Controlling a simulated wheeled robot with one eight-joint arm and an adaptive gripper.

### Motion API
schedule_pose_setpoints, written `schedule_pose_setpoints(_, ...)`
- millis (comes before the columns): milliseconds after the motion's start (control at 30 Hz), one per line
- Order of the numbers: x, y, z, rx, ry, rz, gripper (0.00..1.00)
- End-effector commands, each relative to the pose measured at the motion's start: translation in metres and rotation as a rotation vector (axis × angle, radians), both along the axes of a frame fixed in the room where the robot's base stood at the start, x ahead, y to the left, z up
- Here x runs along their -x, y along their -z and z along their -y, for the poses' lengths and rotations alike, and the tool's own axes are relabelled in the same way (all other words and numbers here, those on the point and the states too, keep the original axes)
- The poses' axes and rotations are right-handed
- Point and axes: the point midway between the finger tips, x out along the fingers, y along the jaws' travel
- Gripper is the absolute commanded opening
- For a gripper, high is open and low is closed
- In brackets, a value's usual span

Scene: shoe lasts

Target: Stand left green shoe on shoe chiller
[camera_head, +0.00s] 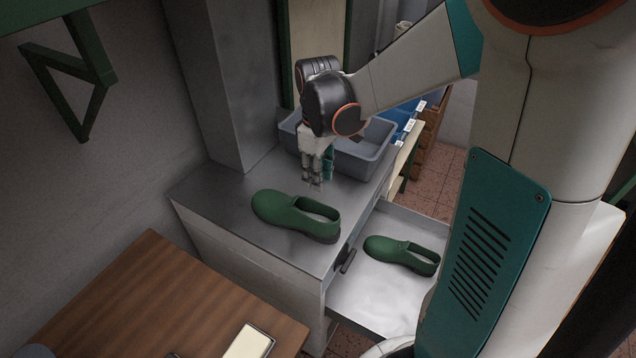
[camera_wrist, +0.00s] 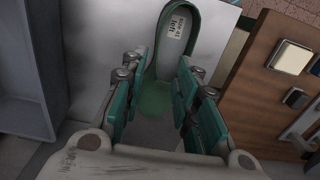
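One green shoe (camera_head: 296,215) lies sole down on the grey metal cabinet top (camera_head: 225,190), toe towards the upper left. Another green shoe (camera_head: 402,254) lies in the open drawer (camera_head: 375,300). In the wrist view a green shoe (camera_wrist: 192,58) carries a label inside reading "left"; by its position it seems to be the cabinet-top one. My gripper (camera_head: 316,182) points down above the cabinet top, behind that shoe. In the wrist view my gripper (camera_wrist: 160,95) is open, its teal fingers apart with nothing held. I cannot tell which part is the shoe chiller.
A grey bin (camera_head: 362,160) stands right behind my gripper. A metal column (camera_head: 228,80) rises at the cabinet's back left. Bare metal lies left of the cabinet-top shoe.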

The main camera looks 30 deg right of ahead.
Motion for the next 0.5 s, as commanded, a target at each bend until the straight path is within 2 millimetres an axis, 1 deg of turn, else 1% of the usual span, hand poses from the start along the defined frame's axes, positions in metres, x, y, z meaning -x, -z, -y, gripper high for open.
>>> schedule_pose_setpoints(33,0.0,-0.005,0.0,0.0,0.0,0.0,0.28)
schedule_pose_setpoints(167,0.002,-0.013,-0.001,0.001,0.006,0.006,0.28)
schedule_pose_setpoints(267,0.008,-0.023,-0.005,0.004,0.031,0.034,0.28)
schedule_pose_setpoints(367,0.02,-0.039,-0.012,0.006,0.078,0.086,0.28)
schedule_pose_setpoints(500,0.043,-0.063,-0.024,0.001,0.168,0.181,0.28)
